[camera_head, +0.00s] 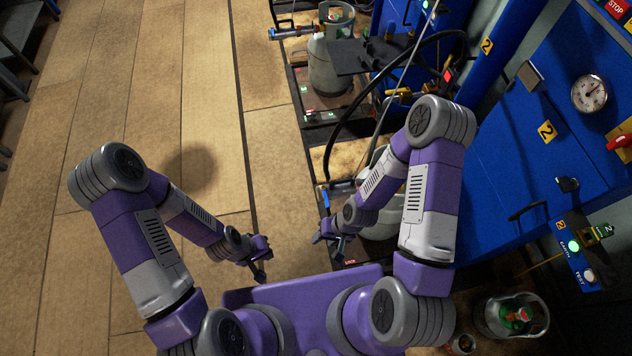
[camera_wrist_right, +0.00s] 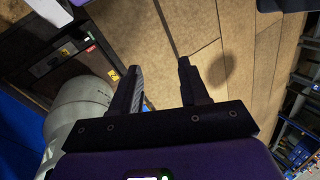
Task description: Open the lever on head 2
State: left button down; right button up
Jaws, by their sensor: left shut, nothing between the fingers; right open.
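The blue scale cabinet (camera_head: 490,165) with yellow "2" labels (camera_head: 546,131) stands at the right. A pale gas cylinder (camera_head: 380,228) stands beside it, partly hidden behind my right arm; a pale rounded body, likely the same cylinder, shows in the right wrist view (camera_wrist_right: 75,115). I cannot make out the lever on head 2; my right arm covers much of the area over the cylinder. My right gripper (camera_head: 328,240) is open and empty, left of the cylinder; its two fingers show apart in the right wrist view (camera_wrist_right: 158,78). My left gripper (camera_head: 262,270) is shut and empty over the floor.
Another gas cylinder (camera_head: 329,62) stands on a scale farther back. A black hose (camera_head: 345,135) loops near my right arm, with yellow fittings (camera_head: 400,94) behind it. A gauge (camera_head: 589,94) and a button box (camera_head: 580,250) are on the right. The wooden floor (camera_head: 130,90) at left is clear.

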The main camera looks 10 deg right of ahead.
jog(key=w+a+f+n+g+b, duration=0.1)
jog(key=w+a+f+n+b, duration=0.1)
jog(key=w+f+b, duration=0.3)
jog(key=h+b, duration=0.5)
send_over(327, 200)
jog(key=shift+n+t, duration=0.3)
jog(key=shift+t, duration=0.1)
jog(key=f, duration=0.5)
jog(key=shift+s+a, duration=0.15)
jog(key=shift+s, duration=0.05)
jog(key=shift+w+f, duration=0.1)
jog(key=shift+f, duration=0.25)
notch_tip(327, 200, down, 6)
jog(key=shift+f+b, duration=0.2)
jog(key=shift+b, duration=0.65)
grip_shut()
